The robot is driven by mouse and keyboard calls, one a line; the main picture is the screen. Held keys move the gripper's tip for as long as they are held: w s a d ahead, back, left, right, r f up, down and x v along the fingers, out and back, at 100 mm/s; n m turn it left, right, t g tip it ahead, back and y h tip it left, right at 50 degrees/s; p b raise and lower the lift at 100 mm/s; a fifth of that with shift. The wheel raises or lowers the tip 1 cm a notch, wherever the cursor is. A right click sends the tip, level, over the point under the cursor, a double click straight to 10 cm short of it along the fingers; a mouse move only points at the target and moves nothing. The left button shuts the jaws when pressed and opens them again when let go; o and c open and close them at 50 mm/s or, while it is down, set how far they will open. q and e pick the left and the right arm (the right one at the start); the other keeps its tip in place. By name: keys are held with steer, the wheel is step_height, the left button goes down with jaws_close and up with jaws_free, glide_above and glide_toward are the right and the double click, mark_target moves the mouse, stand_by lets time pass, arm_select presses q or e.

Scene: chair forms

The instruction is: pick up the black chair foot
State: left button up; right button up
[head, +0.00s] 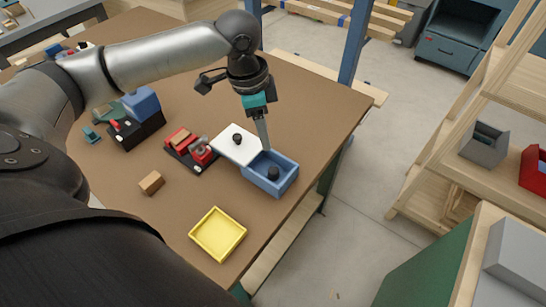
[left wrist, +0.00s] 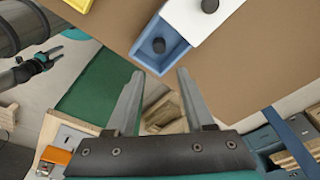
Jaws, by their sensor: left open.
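A small black round piece, which looks like the chair foot (head: 273,173), lies inside the blue box (head: 285,181). It also shows in the left wrist view (left wrist: 158,45). A white lid (head: 228,150) with a black knob (head: 238,139) sits to the left of the box's opening and seems to overlap its edge. My left gripper (head: 266,147) points down over the box's far side, open and empty. In the left wrist view its spread fingers (left wrist: 160,74) show no object between them. My right gripper (left wrist: 62,42) shows small at that view's left; its jaw state is unclear.
A yellow tray (head: 218,235) and a small wooden block (head: 151,183) lie nearer on the brown table (head: 310,110). Red and black fixtures (head: 190,150) stand left of the lid. The table's right edge is close to the box. Wooden shelving (head: 440,165) stands beyond the floor gap.

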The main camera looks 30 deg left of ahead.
arm_select(q)
steer(key=b, duration=0.1)
glide_toward(273, 170)
steer(key=f, duration=0.1)
steer(key=d+f+b, duration=0.1)
steer(key=f, duration=0.1)
steer(key=shift+f, duration=0.2)
steer(key=shift+w+f, duration=0.1)
steer(key=shift+f, duration=0.25)
steer(key=shift+f+b, duration=0.25)
steer(key=shift+b, duration=0.05)
steer(key=f, duration=0.1)
steer(key=f+b, duration=0.1)
steer(key=f, duration=0.2)
steer(key=shift+w+d+f+b, duration=0.1)
steer(key=shift+w+f+b, duration=0.2)
steer(key=shift+w+b, duration=0.05)
arm_select(e)
steer(key=s+f, duration=0.1)
steer(key=d+f, duration=0.1)
steer(key=f, duration=0.1)
steer(key=s+f, duration=0.1)
steer(key=shift+s+d+f, duration=0.2)
steer(key=shift+s+f, duration=0.15)
steer(key=shift+s+g, duration=0.1)
steer(key=shift+g, duration=0.2)
